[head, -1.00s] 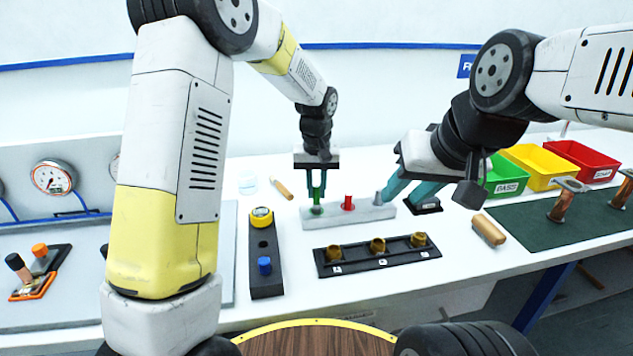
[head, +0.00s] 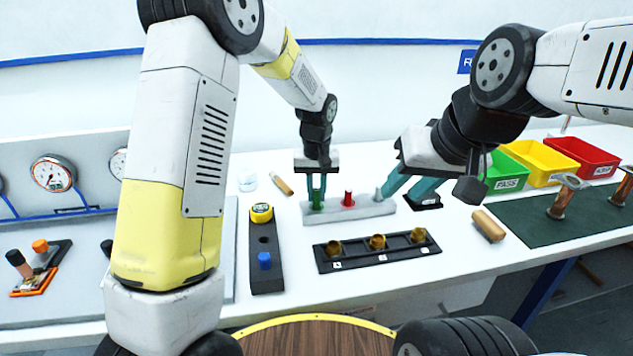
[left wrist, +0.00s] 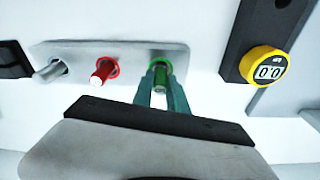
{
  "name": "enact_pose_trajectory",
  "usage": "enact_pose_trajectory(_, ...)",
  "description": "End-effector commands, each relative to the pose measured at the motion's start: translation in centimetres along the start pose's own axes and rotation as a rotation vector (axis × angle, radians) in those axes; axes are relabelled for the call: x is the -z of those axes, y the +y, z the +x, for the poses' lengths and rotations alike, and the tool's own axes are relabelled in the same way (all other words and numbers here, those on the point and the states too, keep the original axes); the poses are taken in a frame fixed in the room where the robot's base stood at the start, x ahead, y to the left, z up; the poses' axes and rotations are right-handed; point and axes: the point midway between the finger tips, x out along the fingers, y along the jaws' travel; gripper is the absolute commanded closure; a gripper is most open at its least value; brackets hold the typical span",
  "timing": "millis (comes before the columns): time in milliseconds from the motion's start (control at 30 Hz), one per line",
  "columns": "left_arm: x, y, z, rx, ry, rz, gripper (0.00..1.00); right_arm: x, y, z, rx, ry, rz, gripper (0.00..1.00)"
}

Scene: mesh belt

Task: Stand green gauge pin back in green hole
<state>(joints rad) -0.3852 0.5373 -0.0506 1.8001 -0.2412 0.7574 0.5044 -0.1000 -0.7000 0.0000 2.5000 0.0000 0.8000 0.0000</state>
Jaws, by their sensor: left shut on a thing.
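The green gauge pin (head: 317,200) is upright between the fingers of my left gripper (head: 317,188), at the left end of a pale grey block (head: 335,211). In the left wrist view, the green pin (left wrist: 160,73) overlaps the green-ringed hole (left wrist: 167,55), between the fingertips (left wrist: 162,92). How deep it sits is hidden. A red pin (head: 348,198) stands in the block's middle, inside a red ring. A grey pin (head: 379,194) stands at its right end. My right gripper (head: 408,192) has its fingers apart, near the grey pin, with nothing seen between them.
A black rack with several brass pieces (head: 377,242) lies in front of the block. A black holder (head: 266,243) with a yellow dial gauge (head: 261,213) and blue knob is to the left. A wooden cylinder (head: 488,225) and coloured bins (head: 540,165) are to the right.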

Motion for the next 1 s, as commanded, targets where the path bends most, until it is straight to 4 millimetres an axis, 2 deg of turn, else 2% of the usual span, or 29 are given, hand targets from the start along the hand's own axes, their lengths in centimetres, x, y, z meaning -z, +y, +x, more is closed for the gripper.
enact_pose_trajectory(567, -0.2, 0.0, 1.4, 0.000, 0.000, 0.000, 1.00, 0.0, 0.0, 0.0, 0.000, 0.000, 0.000, 0.64)
enact_pose_trajectory(600, -0.2, 0.0, 1.4, 0.000, 0.000, 0.000, 0.74, 0.0, 0.0, 0.0, 0.000, 0.000, 0.000, 0.64)
enact_pose_trajectory(700, -0.2, 0.0, 1.4, 0.000, 0.000, 0.000, 0.56, 0.0, 0.0, 0.0, 0.000, 0.000, 0.000, 0.64)
enact_pose_trajectory(1000, -0.2, 0.0, 1.3, 0.000, 0.000, 0.000, 0.56, 0.0, 0.0, 0.0, 0.000, 0.000, 0.000, 0.64)
